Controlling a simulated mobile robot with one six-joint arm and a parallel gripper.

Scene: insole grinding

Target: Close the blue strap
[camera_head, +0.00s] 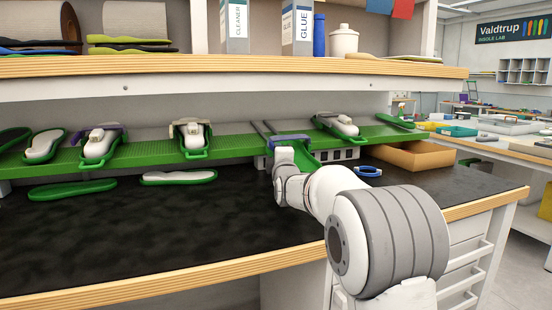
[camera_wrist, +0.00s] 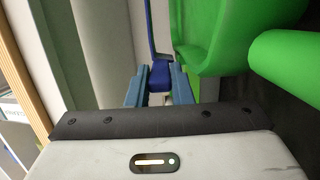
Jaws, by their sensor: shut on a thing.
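The blue strap (camera_wrist: 160,72) runs up from between the fingers in the wrist view, beside a bright green holder (camera_wrist: 212,40). My gripper (camera_wrist: 158,86) is shut on its lower end with its blue-grey fingers. In the head view, a blue-violet band (camera_head: 289,137) shows just above my wrist, across a green holder (camera_head: 305,158) at the shelf's front edge. My arm hides the fingers and part of this holder there. I cannot tell from these views whether the strap is fastened at either end.
A green shelf (camera_head: 240,147) carries several insole holders with white forms. Loose insoles (camera_head: 178,177) lie on the black worktop (camera_head: 150,225). A blue ring (camera_head: 367,171) and an open cardboard box (camera_head: 415,155) are right of my arm. A wooden shelf (camera_head: 230,66) overhangs the work area.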

